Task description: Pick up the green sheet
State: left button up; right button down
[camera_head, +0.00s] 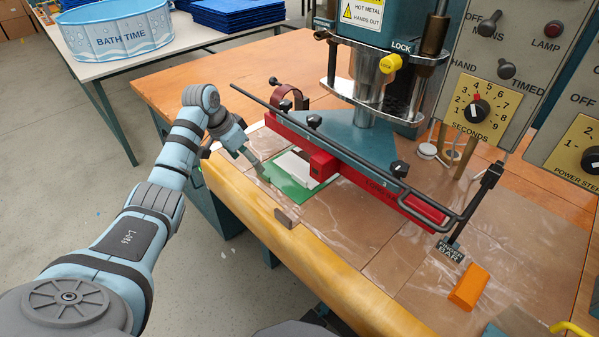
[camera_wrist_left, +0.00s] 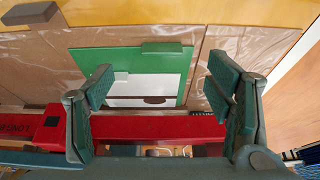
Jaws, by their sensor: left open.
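The green sheet (camera_head: 281,183) lies on the brown work surface at the bench's front side, with a white sheet (camera_head: 294,166) partly over it. In the left wrist view, the green sheet (camera_wrist_left: 115,59) has a small raised green tab (camera_wrist_left: 167,48) on its outer edge, and its inner part is covered by the white sheet (camera_wrist_left: 150,84). My left gripper (camera_head: 260,170) is at the green sheet's left side in the head view. Its two fingers (camera_wrist_left: 160,92) are spread apart with nothing held between them. My right gripper is not in view.
A red bar (camera_head: 325,165) with a long dark handle crosses just behind the sheets, under the blue welding press (camera_head: 350,140). A small metal stop (camera_head: 287,217) stands near the front edge. An orange block (camera_head: 468,287) lies at right; the surface between is clear.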

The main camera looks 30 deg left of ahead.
aim_at(262, 175)
pick_arm(q)
jog(key=x, duration=0.2)
jog(key=shift+s+f+b, duration=0.1)
jog(key=shift+f+b, duration=0.2)
jog(key=shift+f, duration=0.1)
jog(key=b+x, duration=0.1)
jog(key=x, duration=0.2)
jog(key=b+x, duration=0.1)
jog(key=x, duration=0.2)
jog(key=shift+w+a+r, duration=0.15)
jog(key=shift+w+r, duration=0.05)
jog(key=shift+w, duration=0.2)
jog(key=shift+s+r, duration=0.15)
jog(key=shift+r, duration=0.05)
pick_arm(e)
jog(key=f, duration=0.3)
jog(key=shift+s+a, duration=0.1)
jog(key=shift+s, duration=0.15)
pick_arm(q)
jog(key=c, duration=1.6)
jog(key=shift+c, duration=0.2)
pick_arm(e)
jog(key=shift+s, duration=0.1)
pick_arm(q)
jog(key=shift+r, duration=0.1)
